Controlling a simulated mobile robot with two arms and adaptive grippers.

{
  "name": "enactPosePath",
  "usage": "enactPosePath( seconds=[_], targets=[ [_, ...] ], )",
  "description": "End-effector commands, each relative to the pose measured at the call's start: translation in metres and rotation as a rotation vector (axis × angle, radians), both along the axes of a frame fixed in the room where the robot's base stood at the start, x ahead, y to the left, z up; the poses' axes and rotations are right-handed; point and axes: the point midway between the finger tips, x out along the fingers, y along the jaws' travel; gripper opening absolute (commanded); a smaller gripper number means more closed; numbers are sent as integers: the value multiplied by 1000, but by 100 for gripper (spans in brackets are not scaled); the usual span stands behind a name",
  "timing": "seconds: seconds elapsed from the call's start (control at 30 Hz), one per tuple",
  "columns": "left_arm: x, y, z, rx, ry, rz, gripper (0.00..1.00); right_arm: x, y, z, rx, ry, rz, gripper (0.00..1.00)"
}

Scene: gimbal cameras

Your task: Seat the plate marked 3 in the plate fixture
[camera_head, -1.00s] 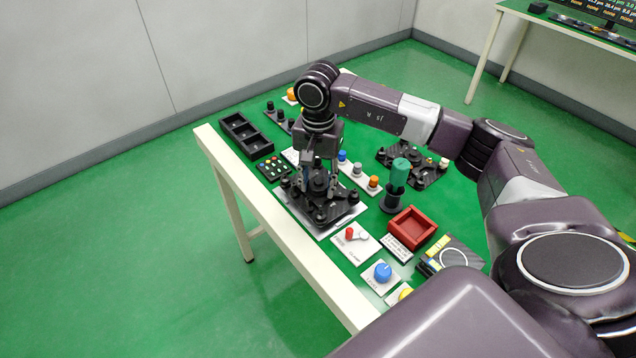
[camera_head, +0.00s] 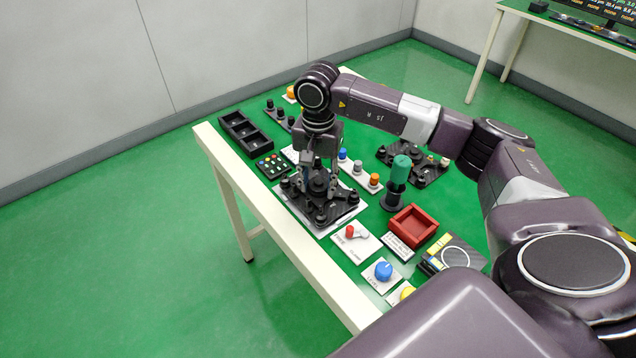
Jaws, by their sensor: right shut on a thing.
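My right gripper (camera_head: 319,186) points straight down at the near-left part of the table. It is shut around the middle of a dark plate (camera_head: 337,209) with black round knobs near its corners. This plate lies on or just above a pale base (camera_head: 291,206) whose edges show around it; whether it is fully seated I cannot tell. The number 3 is not readable on either piece. My left gripper is not in view.
A green-topped black post (camera_head: 398,183) and a red tray (camera_head: 413,226) stand right of the gripper. A black compartment tray (camera_head: 247,134) and a button panel (camera_head: 272,167) are on its left. Nearer lie a red-switch panel (camera_head: 356,242) and a blue knob (camera_head: 383,271).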

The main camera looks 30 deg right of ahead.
Motion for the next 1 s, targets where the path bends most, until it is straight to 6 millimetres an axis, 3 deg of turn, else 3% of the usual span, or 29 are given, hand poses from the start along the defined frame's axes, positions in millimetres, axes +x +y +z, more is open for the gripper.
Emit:
enactPosePath(
  seconds=[0.47,0.5,0.67,0.87,1.0],
  targets=[
    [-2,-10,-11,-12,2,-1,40,0,0,-13,0,-1,-1,4],
    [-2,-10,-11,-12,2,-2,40,0,0,-13,0,-1,-1,37],
    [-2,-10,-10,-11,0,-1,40,0,0,-12,1,-1,-1,55],
    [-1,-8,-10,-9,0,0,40,0,0,-12,0,0,0,57],
    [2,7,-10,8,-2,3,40,0,0,-10,0,0,0,57]
  ],
)
